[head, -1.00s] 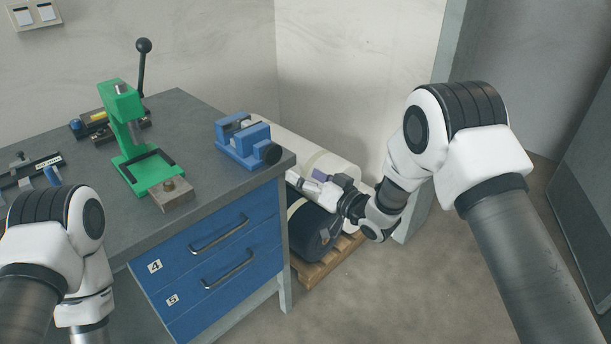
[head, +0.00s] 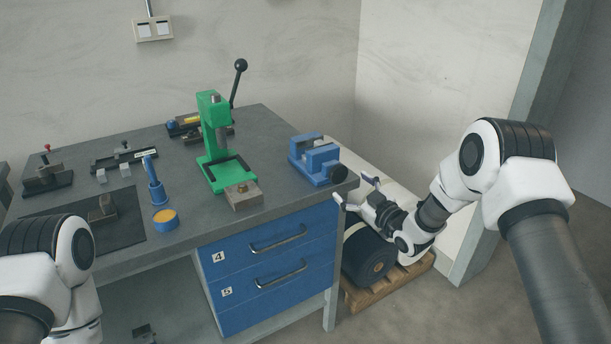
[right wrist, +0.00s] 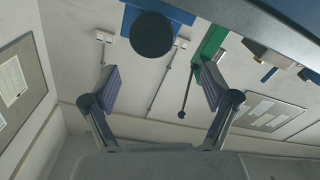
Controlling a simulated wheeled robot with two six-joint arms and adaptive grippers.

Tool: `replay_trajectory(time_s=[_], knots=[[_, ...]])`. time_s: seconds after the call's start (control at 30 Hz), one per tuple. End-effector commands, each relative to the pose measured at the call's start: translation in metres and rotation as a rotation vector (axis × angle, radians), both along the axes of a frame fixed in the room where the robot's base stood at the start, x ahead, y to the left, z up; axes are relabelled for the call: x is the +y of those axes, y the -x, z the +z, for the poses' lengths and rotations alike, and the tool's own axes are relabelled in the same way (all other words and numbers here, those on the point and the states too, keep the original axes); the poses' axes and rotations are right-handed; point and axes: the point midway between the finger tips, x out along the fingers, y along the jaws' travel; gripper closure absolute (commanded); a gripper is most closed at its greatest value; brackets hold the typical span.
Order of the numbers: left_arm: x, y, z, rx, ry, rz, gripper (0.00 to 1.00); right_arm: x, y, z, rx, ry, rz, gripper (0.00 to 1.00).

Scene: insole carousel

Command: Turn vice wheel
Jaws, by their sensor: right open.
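The blue vice (head: 314,157) sits at the right end of the grey workbench top. Its round black wheel (head: 338,173) faces the right edge of the bench. My right gripper (head: 352,191) is open and empty, just right of the bench edge and a little below the wheel. In the right wrist view the black wheel (right wrist: 153,36) shows ahead, between and beyond the two spread fingers (right wrist: 158,88), apart from them. The blue vice body (right wrist: 180,10) is partly cut off at the top there. My left arm shows at the lower left; its gripper is out of sight.
A green lever press (head: 212,140) stands left of the vice, with a metal block (head: 243,195) in front. Blue drawers (head: 270,258) are under the bench top (head: 283,205). Dark rolls (head: 368,256) lie on a wooden pallet (head: 418,270) below my right gripper.

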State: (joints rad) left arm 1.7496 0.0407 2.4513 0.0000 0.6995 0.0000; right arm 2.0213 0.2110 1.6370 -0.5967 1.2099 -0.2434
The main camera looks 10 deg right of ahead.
Motion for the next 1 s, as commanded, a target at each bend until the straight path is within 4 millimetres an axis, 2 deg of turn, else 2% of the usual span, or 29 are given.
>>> replay_trajectory(time_s=[0.07,0.17,0.53,0.83,0.97,1.0], knots=[[0.000,-0.001,0.003,-0.002,0.000,-0.001,0.44,-0.010,0.000,-0.001,0.005,-0.009,-0.017,0.14],[0.000,-0.001,0.004,-0.003,0.000,-0.001,0.44,-0.008,-0.007,-0.003,0.007,-0.008,-0.018,0.14],[0.000,-0.001,0.008,-0.002,0.000,-0.001,0.44,0.014,-0.066,-0.003,0.008,-0.010,-0.017,0.14],[0.000,-0.001,0.008,-0.002,0.000,-0.001,0.44,0.016,-0.072,-0.002,0.009,-0.012,-0.018,0.14],[0.000,-0.001,0.008,-0.002,0.000,-0.001,0.44,0.016,-0.072,-0.002,0.008,-0.012,-0.017,0.60],[0.000,-0.001,0.008,-0.002,0.000,-0.001,0.44,0.016,-0.072,-0.002,0.009,-0.012,-0.018,0.74]])
